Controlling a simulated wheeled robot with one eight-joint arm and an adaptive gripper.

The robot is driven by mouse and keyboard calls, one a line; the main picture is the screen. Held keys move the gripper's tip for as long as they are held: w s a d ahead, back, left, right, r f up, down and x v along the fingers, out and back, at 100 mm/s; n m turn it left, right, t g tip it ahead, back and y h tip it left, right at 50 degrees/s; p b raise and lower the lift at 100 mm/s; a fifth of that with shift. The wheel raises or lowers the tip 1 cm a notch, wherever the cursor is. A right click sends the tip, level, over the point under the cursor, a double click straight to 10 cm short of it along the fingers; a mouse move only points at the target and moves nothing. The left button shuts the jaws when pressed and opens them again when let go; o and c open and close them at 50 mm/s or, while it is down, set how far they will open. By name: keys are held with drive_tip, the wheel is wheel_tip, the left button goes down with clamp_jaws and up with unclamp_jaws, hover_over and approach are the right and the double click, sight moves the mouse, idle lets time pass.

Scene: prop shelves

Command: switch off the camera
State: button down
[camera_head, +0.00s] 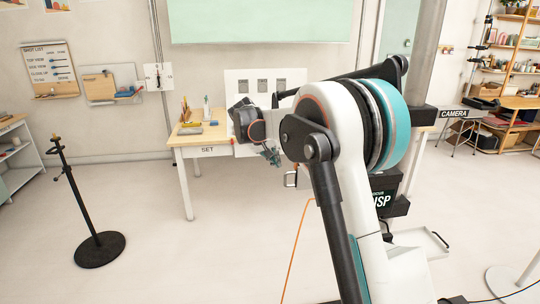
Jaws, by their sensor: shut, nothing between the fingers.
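A sign reading CAMERA (455,113) is on the front edge of a table at the right, partly hidden by my arm. I cannot make out a camera itself. A white panel (243,76) with several small grey plates, perhaps switches, stands behind the table marked SET (200,151); which of them is on or off is too small to tell. My gripper (271,157) is shut and empty, in front of the right end of the SET table and below that panel. My arm hides part of the table and panel.
Pencils and small items (190,125) stand on the SET table. A lever-like wall switch (158,77) hangs to its left. A black stand (98,248) on a round base is at the left. Shelves (520,75) fill the far right. The left-centre floor is clear.

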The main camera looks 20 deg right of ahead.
drive_tip(key=shift+s+d+f+b, duration=0.15)
drive_tip(key=shift+d+f, duration=0.1)
drive_tip(key=shift+d, duration=0.5)
drive_tip(key=shift+s+d+f+b, duration=0.1)
drive_tip(key=shift+d+f+b, duration=0.15)
drive_tip(key=shift+d, duration=0.45)
drive_tip(key=shift+s+d+f+b, duration=0.1)
drive_tip(key=shift+d+f, duration=0.15)
drive_tip(key=shift+d, duration=0.5)
drive_tip(key=shift+w, duration=0.1)
drive_tip(key=shift+d+f+h, duration=0.2)
drive_tip(key=shift+d+h, duration=0.1)
drive_tip(key=shift+h, duration=0.3)
drive_tip(key=shift+r, duration=0.1)
